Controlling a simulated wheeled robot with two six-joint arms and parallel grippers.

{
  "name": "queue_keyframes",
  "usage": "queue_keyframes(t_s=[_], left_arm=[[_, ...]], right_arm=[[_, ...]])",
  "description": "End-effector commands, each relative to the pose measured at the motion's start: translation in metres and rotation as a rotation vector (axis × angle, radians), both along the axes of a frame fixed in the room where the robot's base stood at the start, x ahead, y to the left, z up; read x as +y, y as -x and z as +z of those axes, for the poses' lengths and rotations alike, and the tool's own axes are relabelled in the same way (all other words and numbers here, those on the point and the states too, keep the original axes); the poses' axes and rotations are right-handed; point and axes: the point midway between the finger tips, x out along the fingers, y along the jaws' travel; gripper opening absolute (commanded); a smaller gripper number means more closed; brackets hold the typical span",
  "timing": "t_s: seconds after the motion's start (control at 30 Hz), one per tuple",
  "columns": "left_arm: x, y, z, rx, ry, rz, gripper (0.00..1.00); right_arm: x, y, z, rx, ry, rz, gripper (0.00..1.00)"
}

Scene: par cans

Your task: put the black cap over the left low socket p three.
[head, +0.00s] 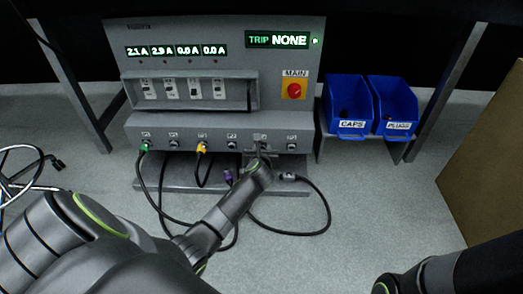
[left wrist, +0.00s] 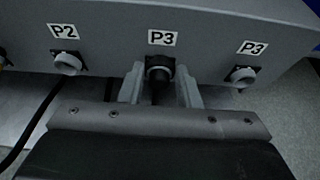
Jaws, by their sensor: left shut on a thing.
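My left gripper (head: 257,156) reaches the low socket row on the front of the grey panel. In the left wrist view its two grey fingers (left wrist: 160,88) stand on either side of a small black round piece, taken to be the black cap (left wrist: 158,74). The cap sits right below the left P3 label (left wrist: 162,37), in front of the left P3 socket, which it mostly hides. I cannot tell whether it is fully seated. The right P3 socket (left wrist: 242,75) shows its light grey round front. My right gripper is out of view.
Green (head: 145,147) and yellow (head: 202,149) plugs sit in sockets to the left. A purple plug (head: 229,176) and a grey plug (head: 289,177) hang or lie loose near my arm. Blue CAPS (head: 347,97) and PLUGS (head: 395,98) bins stand right. The main switch (head: 294,90) is red.

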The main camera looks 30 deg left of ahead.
Motion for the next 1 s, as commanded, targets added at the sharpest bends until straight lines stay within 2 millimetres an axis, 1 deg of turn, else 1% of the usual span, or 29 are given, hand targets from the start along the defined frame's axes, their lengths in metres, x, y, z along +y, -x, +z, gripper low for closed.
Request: queue_keyframes(t_s=[0.67,0.7,0.87,1.0], left_arm=[[0.0042,-0.0067,0.0002,0.000,0.000,0.000,0.07],[0.0042,-0.0067,0.0002,0.000,0.000,0.000,0.36],[0.0041,-0.0065,0.0000,0.000,0.000,0.000,0.56],[0.0041,-0.0065,0.0000,0.000,0.000,0.000,0.56]], right_arm=[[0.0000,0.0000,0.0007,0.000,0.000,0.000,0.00],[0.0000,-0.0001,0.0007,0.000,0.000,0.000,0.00],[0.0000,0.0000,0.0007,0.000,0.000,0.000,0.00],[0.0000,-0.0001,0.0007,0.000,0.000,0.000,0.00]])
